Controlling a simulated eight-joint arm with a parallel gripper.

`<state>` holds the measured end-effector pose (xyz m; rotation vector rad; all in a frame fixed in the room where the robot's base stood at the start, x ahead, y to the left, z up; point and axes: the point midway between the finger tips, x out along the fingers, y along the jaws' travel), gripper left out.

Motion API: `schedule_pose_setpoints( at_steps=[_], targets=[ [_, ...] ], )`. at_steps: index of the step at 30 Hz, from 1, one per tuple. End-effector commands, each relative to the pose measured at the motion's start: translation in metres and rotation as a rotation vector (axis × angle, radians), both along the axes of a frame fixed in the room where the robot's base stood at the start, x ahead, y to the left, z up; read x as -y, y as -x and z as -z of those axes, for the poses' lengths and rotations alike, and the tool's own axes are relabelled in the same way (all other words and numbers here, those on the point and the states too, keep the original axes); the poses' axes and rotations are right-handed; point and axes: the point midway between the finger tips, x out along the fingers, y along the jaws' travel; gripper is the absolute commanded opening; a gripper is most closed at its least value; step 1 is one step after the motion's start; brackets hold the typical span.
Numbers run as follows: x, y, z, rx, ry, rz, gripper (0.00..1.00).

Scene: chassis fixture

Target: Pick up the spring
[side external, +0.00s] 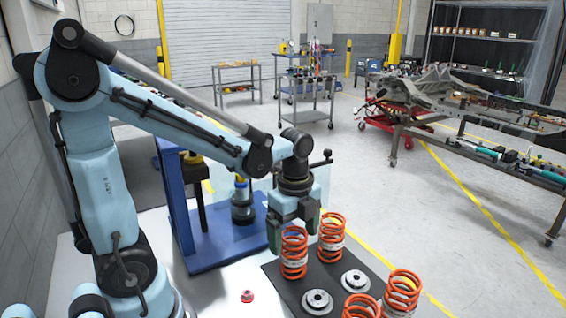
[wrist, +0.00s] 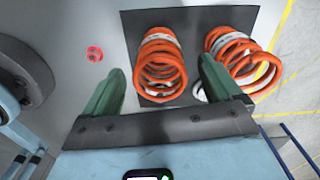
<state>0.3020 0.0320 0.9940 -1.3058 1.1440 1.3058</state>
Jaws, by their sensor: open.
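Several orange coil springs with white bands stand upright on a dark mat (side external: 285,283). My gripper (side external: 293,240) points down over the back left spring (side external: 294,262). Its green fingers are spread, and in the wrist view that spring (wrist: 162,84) shows between them, with a visible gap at the left finger. I cannot tell whether either finger touches it. A second spring (side external: 331,243) stands close to the right; in the wrist view it (wrist: 262,77) is just beyond the right finger. Two more springs, a front one (side external: 361,308) and a right one (side external: 403,288), stand nearer the camera.
Two round metal discs, one front (side external: 317,301) and one right (side external: 355,283), lie on the mat. A small red part (side external: 247,296) lies on the pale table left of the mat. A blue press-like stand (side external: 180,215) rises behind my arm. Carts and a vehicle chassis (side external: 470,110) are farther back.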

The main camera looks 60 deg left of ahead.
Motion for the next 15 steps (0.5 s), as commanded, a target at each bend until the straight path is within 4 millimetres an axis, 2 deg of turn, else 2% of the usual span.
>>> schedule_pose_setpoints(
  at_steps=[9,15],
  targets=[
    [0.001,0.0,0.035,0.0,0.0,0.0,0.92],
    [0.001,0.0,0.046,0.001,-0.001,-0.001,0.92]
  ],
)
